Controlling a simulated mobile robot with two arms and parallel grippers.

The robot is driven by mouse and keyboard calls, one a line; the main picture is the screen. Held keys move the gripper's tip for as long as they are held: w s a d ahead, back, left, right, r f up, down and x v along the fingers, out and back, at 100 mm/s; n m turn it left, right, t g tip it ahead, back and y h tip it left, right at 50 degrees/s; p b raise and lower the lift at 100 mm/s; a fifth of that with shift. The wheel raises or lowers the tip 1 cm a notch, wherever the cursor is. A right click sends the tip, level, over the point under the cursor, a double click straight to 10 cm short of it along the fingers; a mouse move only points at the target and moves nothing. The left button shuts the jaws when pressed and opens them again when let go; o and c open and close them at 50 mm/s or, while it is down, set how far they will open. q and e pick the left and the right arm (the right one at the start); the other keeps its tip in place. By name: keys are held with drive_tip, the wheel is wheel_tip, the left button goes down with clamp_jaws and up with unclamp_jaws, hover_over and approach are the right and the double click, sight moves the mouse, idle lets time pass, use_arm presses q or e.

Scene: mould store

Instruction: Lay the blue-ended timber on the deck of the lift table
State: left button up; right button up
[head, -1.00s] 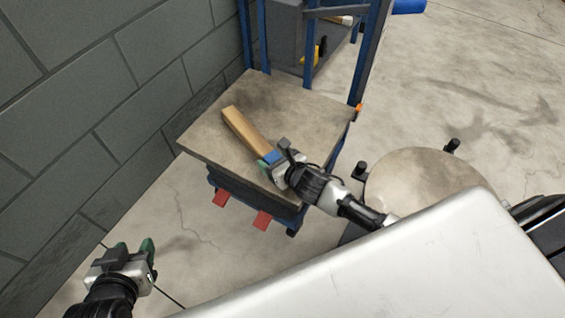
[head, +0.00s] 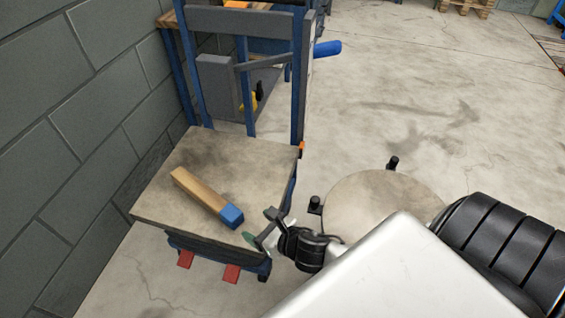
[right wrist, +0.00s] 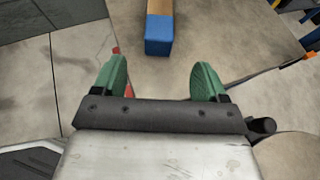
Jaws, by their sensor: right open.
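The blue-ended timber (head: 203,194) lies flat on the deck of the lift table (head: 255,157), its blue end toward the near right edge. In the right wrist view the blue end (right wrist: 158,36) shows beyond the fingers, with clear space between. My right gripper (head: 262,227) is open and empty at the deck's near right corner, apart from the timber. Its green fingers also show wide apart in the right wrist view (right wrist: 162,80). My left gripper is out of view.
A grey block wall (head: 70,130) runs along the left, close to the table. The table's blue upright frame (head: 298,80) stands at its far side. Red pedals (head: 231,273) stick out below the deck. A round-topped stand (head: 375,205) is to the right. Open concrete floor lies beyond.

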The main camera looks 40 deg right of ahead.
drive_tip(key=m, duration=0.2)
drive_tip(key=m+h, duration=0.1)
drive_tip(key=shift+s+r+m, duration=0.3)
drive_tip(key=shift+m, duration=0.1)
drive_tip(key=s+r+m+g+h, duration=0.1)
drive_tip(key=s+m+g, duration=0.3)
drive_tip(key=m, duration=1.2)
drive_tip(key=s+r+m+g+h, duration=0.1)
drive_tip(key=s+r+m+g, duration=0.2)
drive_tip(key=s+m, duration=0.8)
drive_tip(key=m+g, duration=0.2)
drive_tip(key=m, duration=0.4)
drive_tip(key=shift+s+d+r, duration=0.3)
drive_tip(key=shift+s+r, duration=0.05)
drive_tip(key=shift+s, duration=0.05)
